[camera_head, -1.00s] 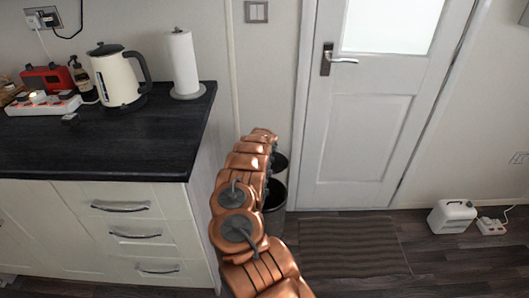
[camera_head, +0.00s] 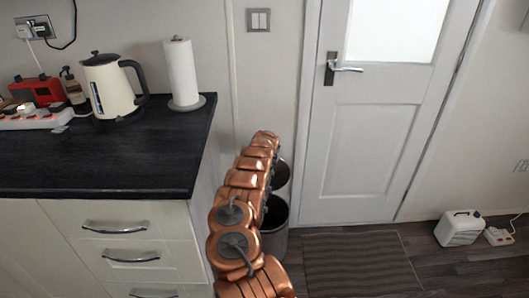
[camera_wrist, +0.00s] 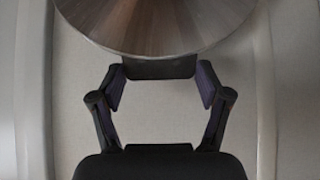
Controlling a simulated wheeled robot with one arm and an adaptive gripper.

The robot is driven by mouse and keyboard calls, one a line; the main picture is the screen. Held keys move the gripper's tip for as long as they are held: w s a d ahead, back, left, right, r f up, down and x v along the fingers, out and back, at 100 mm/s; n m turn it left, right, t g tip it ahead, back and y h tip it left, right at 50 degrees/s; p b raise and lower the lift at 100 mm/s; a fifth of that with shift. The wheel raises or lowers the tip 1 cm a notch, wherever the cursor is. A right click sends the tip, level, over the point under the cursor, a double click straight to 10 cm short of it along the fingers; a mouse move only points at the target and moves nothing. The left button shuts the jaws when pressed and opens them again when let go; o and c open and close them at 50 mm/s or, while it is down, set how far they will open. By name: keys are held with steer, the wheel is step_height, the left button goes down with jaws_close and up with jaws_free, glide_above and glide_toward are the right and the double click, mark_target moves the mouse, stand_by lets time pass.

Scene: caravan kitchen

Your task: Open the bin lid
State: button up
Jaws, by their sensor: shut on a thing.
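In the head view, a metal bin (camera_head: 274,246) stands on the floor beside the counter, partly hidden by my copper arm. Its round top looks dark. A second dark, rounded shape (camera_head: 282,174) shows just behind and above it; I cannot tell if this is a raised lid or another bin. In the wrist view, a brushed-metal round surface (camera_wrist: 170,22), seemingly the bin lid, fills the top. A dark tab (camera_wrist: 160,68) sits at its lower edge. The gripper is hidden in the head view.
The dark counter (camera_head: 90,165) with drawers stands left of my arm, bearing a kettle (camera_head: 108,88) and a paper roll (camera_head: 181,75). A closed white door (camera_head: 365,150) stands behind the bin. A striped mat (camera_head: 360,262) and a white container (camera_head: 460,228) lie right.

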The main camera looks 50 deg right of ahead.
steer(key=shift+w+a+f, duration=0.1)
steer(key=shift+f, duration=0.05)
steer(key=o, duration=1.4)
steer(key=shift+f, duration=0.15)
steer(key=shift+c, duration=0.2)
steer(key=o, duration=0.3)
steer(key=shift+r, duration=0.25)
steer(key=v, duration=1.1)
steer(key=shift+s+r, duration=0.25)
